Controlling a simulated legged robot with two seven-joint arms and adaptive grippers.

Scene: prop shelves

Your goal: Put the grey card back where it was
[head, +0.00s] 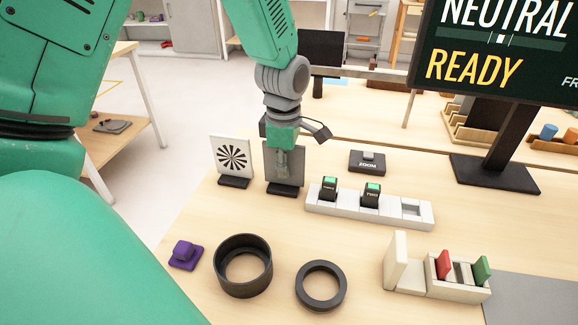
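A grey card (270,168) stands upright in a small black stand (286,189) towards the back left of the table. My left gripper (291,150) is right at this card, coming from above. Its dark fingers look spread apart to either side, and its grey-green middle part covers much of the card. I cannot tell whether it touches the card. A cream rack (458,293) at the front right holds a red card (444,264) and a green card (482,269), with a grey piece between them. My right gripper does not show.
A starburst card (233,154) stands just left of the grey card. A black cylinder (243,266), a ring (320,286) and a purple piece (185,254) are in front. A screen (497,55) reads READY.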

